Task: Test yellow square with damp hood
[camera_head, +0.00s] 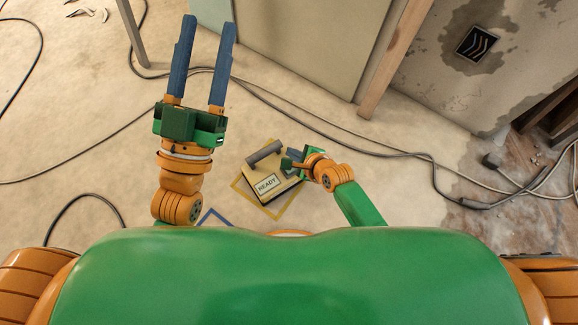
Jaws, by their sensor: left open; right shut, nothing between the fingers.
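The damp hood (281,176), a beige box with a dark handle and a label reading READY, sits on the floor. The yellow square (238,186) is an outline around it, with the hood covering part of it. My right gripper (289,160) is shut and empty at the right side of the hood, by the handle; I cannot tell whether it touches. My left gripper (207,25) is open and empty, its two long blue-grey fingers pointing up the picture, left of and beyond the hood.
A blue outline (214,214) shows partly below the hood, cut off by my body. Dark cables (290,110) run across the floor behind the hood. A pale panel (310,40) and a wooden post (392,62) stand at the back. A stained wall (447,72) is at right.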

